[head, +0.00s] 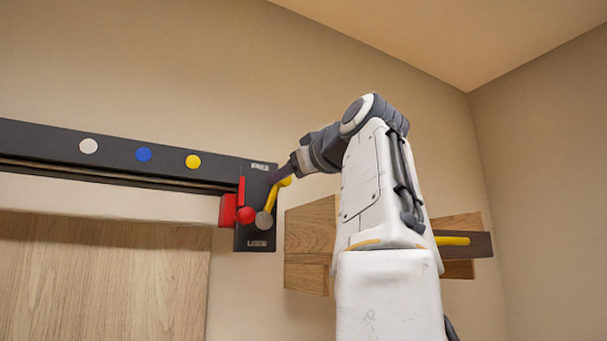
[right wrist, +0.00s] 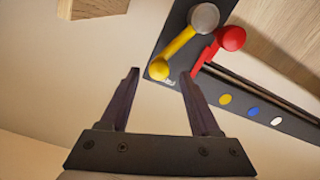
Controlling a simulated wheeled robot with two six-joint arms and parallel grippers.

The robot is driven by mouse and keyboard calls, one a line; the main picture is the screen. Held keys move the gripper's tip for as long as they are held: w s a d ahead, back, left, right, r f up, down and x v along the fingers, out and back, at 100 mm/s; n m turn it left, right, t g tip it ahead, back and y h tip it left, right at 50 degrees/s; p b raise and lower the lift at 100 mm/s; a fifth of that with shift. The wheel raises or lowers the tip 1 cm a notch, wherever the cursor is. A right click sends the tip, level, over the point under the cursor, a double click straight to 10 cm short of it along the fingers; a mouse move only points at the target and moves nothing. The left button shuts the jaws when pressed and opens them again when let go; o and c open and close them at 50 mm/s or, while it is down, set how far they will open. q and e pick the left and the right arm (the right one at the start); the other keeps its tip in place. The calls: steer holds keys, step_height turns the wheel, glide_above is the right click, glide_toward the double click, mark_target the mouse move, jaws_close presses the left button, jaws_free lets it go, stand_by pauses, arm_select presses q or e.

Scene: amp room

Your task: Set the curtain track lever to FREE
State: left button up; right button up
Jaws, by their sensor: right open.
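A dark lever plate (head: 255,233) is on the wall at the right end of the curtain track, marked FREE at the top and LOCK at the bottom. On it a yellow lever (head: 271,197) runs from a grey round disc up to a yellow ball, tilted right, with the ball nearer FREE. It also shows in the right wrist view (right wrist: 178,46). My right gripper (head: 287,173) is at the ball end. In the right wrist view its open fingers (right wrist: 160,74) have the ball between their tips in the picture; contact cannot be told. My left gripper is not in view.
A red piece with a red ball (head: 246,214) sits close left of the yellow lever. The dark track (head: 115,152) with white, blue and yellow dots runs left above a wooden panel (head: 100,285). A wooden block (head: 310,240) juts out at the right, partly behind my arm.

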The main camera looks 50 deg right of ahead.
steer(key=v, duration=0.6)
steer(key=shift+s+b, duration=0.2)
steer(key=shift+b, duration=0.25)
